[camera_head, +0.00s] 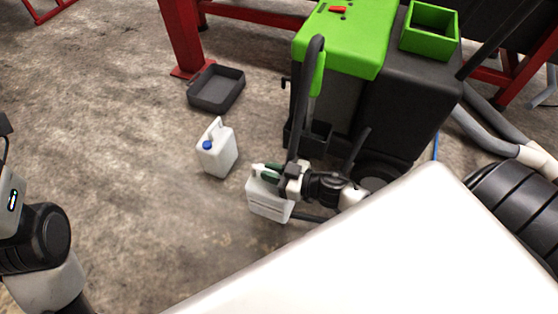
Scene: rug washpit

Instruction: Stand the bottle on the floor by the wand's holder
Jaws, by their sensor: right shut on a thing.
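My right gripper (284,178) is shut on a white bottle (268,203) with a dark green part at its top. The bottle is roughly upright; I cannot tell whether its base touches the floor. Just behind it is the wand (309,95), black with a green grip, leaning upright against the green and dark grey machine. Its lower end is at a dark holder (318,132) on the machine's side, partly hidden by my gripper. A second white jug (220,155) with a blue cap stands on the floor to the left. My left arm shows at the left edge, its gripper out of view.
A dark grey tray (215,88) lies on the floor behind the blue-capped jug. The machine (346,35) carries a green open box (430,28). Red posts (182,38) stand behind. Grey hoses (495,125) lie at right. The floor (110,110) at left is clear.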

